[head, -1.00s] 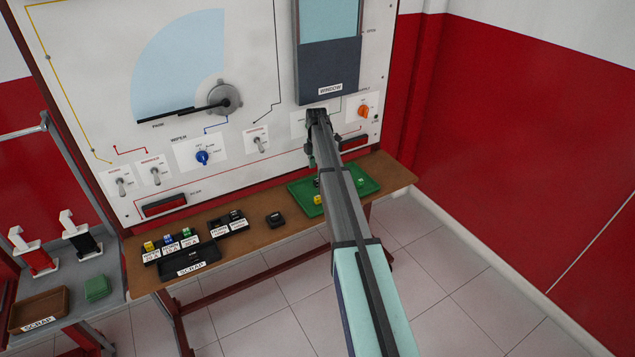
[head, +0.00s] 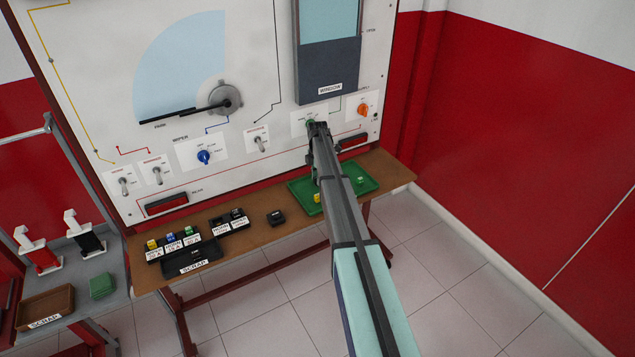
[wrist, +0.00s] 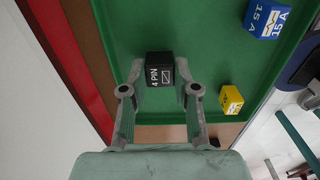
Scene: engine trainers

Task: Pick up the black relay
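The black relay (wrist: 159,70), marked "4 PIN", sits on the green tray (wrist: 210,45) near one rim in the wrist view. My gripper (wrist: 159,82) is open, with one fingertip on each side of the relay and a narrow gap visible beside it. Whether the fingertips are down at the relay's height is hard to tell. In the head view the tray (head: 371,187) rests at the right end of the brown bench, and my arm hides the relay and the gripper's fingers.
A yellow fuse (wrist: 231,100) lies right of my gripper, and a blue 15 A fuse (wrist: 265,18) lies farther off. A small black block (head: 275,217) stands on the bench left of the tray. The black scrap tray (head: 192,257) is farther left. The upright panel (head: 100,100) rises behind.

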